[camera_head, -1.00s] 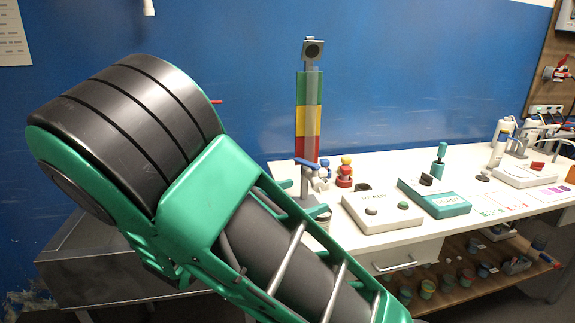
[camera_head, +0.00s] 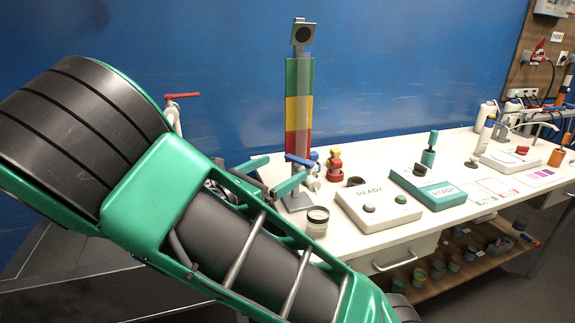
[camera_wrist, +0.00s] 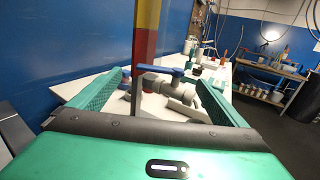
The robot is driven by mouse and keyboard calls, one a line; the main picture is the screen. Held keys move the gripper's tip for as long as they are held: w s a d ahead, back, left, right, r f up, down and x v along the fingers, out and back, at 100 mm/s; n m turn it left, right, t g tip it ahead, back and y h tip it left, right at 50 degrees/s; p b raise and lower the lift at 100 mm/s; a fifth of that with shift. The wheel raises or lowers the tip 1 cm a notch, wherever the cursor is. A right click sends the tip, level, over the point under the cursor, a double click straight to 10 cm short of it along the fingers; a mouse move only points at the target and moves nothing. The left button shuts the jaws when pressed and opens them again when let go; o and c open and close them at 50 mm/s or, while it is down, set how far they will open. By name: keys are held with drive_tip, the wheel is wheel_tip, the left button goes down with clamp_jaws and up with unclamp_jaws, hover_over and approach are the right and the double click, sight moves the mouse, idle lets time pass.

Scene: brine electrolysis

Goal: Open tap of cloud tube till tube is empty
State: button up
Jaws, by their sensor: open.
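The cloud tube (camera_head: 304,105) stands upright at the table's left end, a clear tube before a green, yellow and red strip. Its tap, with a blue handle (camera_head: 301,160), is at the bottom; the handle also shows in the wrist view (camera_wrist: 158,69). My gripper (camera_head: 274,178) is open, its green fingers just left of the tap in the head view. In the wrist view my gripper (camera_wrist: 160,80) has the tap and handle between and beyond its fingers, with no clear contact. I cannot tell the liquid level in the tube.
A small jar (camera_head: 318,222) stands just in front of the tube's stand. A white box (camera_head: 378,211) and a teal box (camera_head: 430,190), both marked READY, lie to the right. A red-handled tap (camera_head: 182,96) rises behind my arm. A red and yellow figure (camera_head: 335,165) stands behind.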

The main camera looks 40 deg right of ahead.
sight(295, 161)
drive_tip(key=shift+x, duration=2.65)
drive_tip(key=shift+c, duration=0.3)
drive_tip(key=c, duration=1.5)
drive_tip(key=shift+o, duration=0.2)
drive_tip(key=shift+w+a, duration=0.1)
drive_tip(key=shift+a, duration=0.05)
drive_tip(key=shift+a+t, duration=0.1)
drive_tip(key=shift+t, duration=0.2)
